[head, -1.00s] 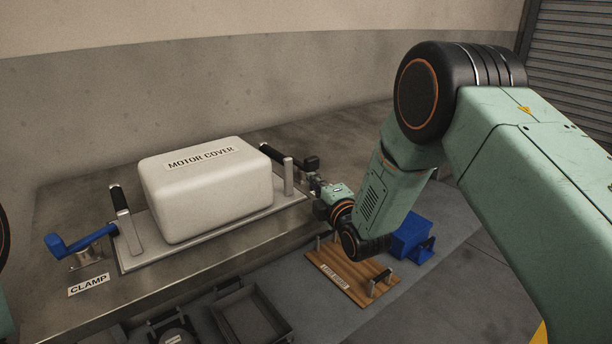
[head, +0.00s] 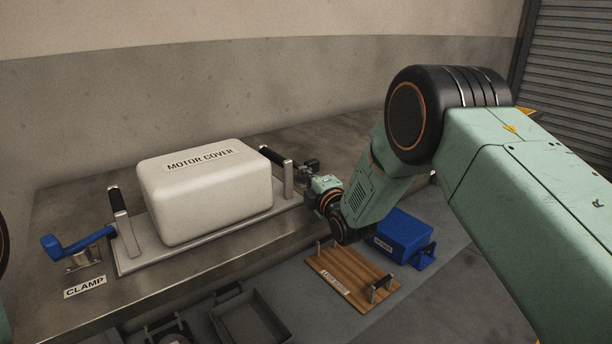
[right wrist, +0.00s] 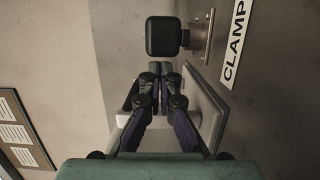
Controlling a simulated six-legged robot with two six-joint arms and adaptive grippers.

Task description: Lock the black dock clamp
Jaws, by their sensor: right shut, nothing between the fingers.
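The black dock clamp (head: 310,164) stands at the right end of the steel bench, beyond the motor cover's plate. In the right wrist view its square black end (right wrist: 167,36) is straight ahead of my fingertips, beside a metal bracket. My right gripper (head: 314,178) is at the clamp, its fingers partly hidden by the wrist. In the right wrist view the right gripper (right wrist: 160,70) has its fingertips together with nothing between them. The tips look just short of the black end; I cannot tell whether they touch it. My left gripper is not in view.
A white motor cover (head: 205,195) sits on a plate with two upright black-gripped handles. A blue clamp (head: 80,243) stands at the bench's left end. Below are a wooden board (head: 345,270) with handles, a blue box (head: 405,235) and a dark tray (head: 250,315).

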